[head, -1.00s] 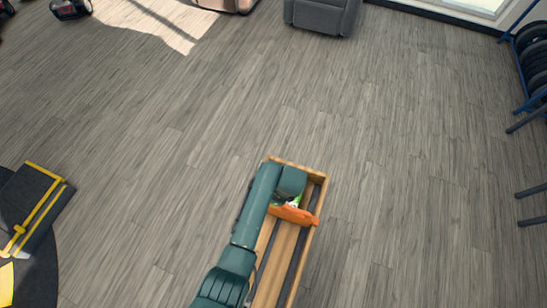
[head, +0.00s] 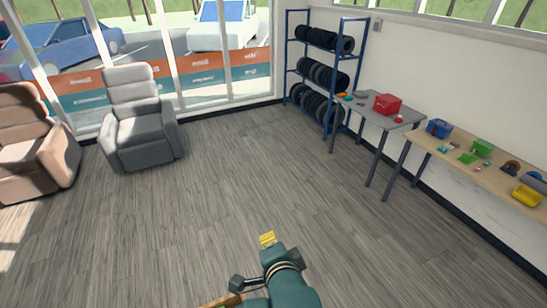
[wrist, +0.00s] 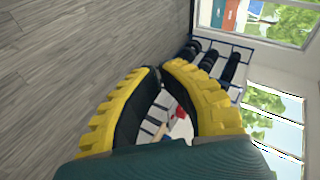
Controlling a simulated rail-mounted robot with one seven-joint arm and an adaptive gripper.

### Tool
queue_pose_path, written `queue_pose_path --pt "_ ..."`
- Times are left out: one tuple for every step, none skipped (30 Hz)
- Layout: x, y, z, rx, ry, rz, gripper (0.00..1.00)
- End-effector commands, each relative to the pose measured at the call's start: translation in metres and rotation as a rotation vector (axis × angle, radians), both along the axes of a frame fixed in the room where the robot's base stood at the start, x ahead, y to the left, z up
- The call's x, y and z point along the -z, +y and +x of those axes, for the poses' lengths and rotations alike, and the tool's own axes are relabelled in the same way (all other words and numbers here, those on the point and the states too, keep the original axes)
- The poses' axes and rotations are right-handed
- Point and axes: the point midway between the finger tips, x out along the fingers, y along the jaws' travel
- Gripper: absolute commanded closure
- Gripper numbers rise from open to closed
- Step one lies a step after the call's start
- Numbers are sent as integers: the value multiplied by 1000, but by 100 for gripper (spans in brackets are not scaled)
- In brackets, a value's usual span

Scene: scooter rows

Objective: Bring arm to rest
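My arm (head: 287,280) rises from the bottom edge in the head view, bent, with its end at the lower middle. My gripper (head: 267,238) shows there as one narrow yellow tip over the floor. In the wrist view, my gripper (wrist: 159,69) has two yellow-backed fingers with dark inner sides. Their tips come together and nothing is held between them. The small gap below the tips shows only distant background.
A sliver of wooden tray (head: 222,301) shows beside my arm. Armchairs (head: 140,130) stand back left, a tyre rack (head: 320,62) at the back. A grey table (head: 405,119) with a red box (head: 388,104) and a workbench (head: 470,172) line the right. The middle floor is clear.

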Motion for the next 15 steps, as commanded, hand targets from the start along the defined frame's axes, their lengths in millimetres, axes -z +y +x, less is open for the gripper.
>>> queue_pose_path --pt "-44 -15 -4 -2 -111 -58 100" --pt "-68 -23 -8 -3 -178 -102 100" --pt "-99 -33 -15 -6 -268 -167 100" --pt "-122 -40 -21 -6 -334 -220 100" --pt "-145 -47 -29 -4 -399 -276 100" --pt "-175 -55 -42 1 -486 -357 100" --pt "-198 -59 -52 6 -552 -423 100" --pt "-219 -63 -64 12 -616 -493 100" --pt "-246 -67 -82 23 -700 -593 100" --pt "-264 -68 -95 32 -761 -670 100" --pt "-281 -70 -109 44 -813 -750 100" --pt "-300 -72 -125 62 -872 -863 100" --pt "-310 -73 -133 72 -902 -947 100" --pt "-316 -74 -137 77 -916 -1017 100" --pt "-317 -75 -137 74 -916 -1092 100"
